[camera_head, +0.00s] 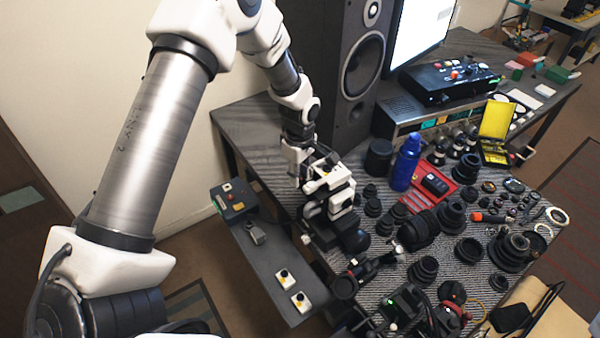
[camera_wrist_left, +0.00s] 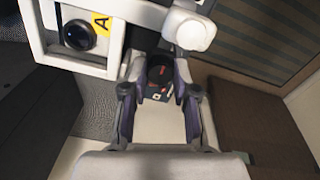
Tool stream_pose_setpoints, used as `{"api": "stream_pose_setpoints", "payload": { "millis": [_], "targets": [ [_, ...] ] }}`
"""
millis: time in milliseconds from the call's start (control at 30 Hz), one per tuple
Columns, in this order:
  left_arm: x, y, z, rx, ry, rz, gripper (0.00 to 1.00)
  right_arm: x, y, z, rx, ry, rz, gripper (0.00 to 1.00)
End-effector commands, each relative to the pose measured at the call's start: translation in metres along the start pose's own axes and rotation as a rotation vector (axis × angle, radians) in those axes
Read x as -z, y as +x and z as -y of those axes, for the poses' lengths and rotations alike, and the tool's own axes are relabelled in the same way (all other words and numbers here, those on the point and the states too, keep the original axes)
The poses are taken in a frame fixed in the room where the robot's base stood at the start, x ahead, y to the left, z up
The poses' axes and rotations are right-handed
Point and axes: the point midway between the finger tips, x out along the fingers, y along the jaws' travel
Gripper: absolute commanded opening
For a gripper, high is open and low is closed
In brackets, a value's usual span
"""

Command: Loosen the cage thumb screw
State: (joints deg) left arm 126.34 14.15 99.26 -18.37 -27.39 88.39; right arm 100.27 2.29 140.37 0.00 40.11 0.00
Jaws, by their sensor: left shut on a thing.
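The white camera cage (camera_head: 338,190) stands at the left edge of the mat-covered table, around a dark camera body. My left gripper (camera_head: 302,172) reaches down to its upper left side. In the left wrist view the cage (camera_wrist_left: 52,62) fills the top left, with a yellow "A" label. My left gripper (camera_wrist_left: 158,76) is shut on a part at the cage's edge, which I take for the cage thumb screw; the hold itself is not clearly visible. A pale round-ended knob (camera_wrist_left: 196,32) shows just above the right finger. My right gripper is not in view.
A black speaker (camera_head: 352,65) stands behind the cage. A blue bottle (camera_head: 405,162) and many dark lens parts crowd the table (camera_head: 262,128) to the right. A lower side shelf (camera_head: 268,270) with a control box (camera_head: 233,200) lies left of the cage.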

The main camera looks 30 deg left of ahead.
Motion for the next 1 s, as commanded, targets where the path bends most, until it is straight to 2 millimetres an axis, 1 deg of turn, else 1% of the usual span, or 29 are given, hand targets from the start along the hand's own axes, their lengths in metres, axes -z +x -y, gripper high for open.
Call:
{"api": "stream_pose_setpoints", "payload": {
  "millis": [233,267,567,667,767,1000],
  "targets": [
    [0.0,0.002,0.001,0.003,0.0,0.001,0.0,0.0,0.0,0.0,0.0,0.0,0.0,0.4],
    [0.0,0.002,0.001,0.003,0.0,0.001,0.39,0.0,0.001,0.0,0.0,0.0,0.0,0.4],
    [0.0,0.0,0.001,0.001,0.001,0.001,0.39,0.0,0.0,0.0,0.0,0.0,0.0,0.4],
    [0.0,-0.007,0.0,-0.001,0.001,0.001,0.39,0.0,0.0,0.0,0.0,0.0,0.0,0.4],
    [0.001,-0.025,-0.001,-0.002,0.0,0.001,0.39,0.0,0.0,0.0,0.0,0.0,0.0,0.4],
    [0.002,-0.086,-0.001,-0.002,0.001,0.001,0.39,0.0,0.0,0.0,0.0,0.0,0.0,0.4]
  ]
}}
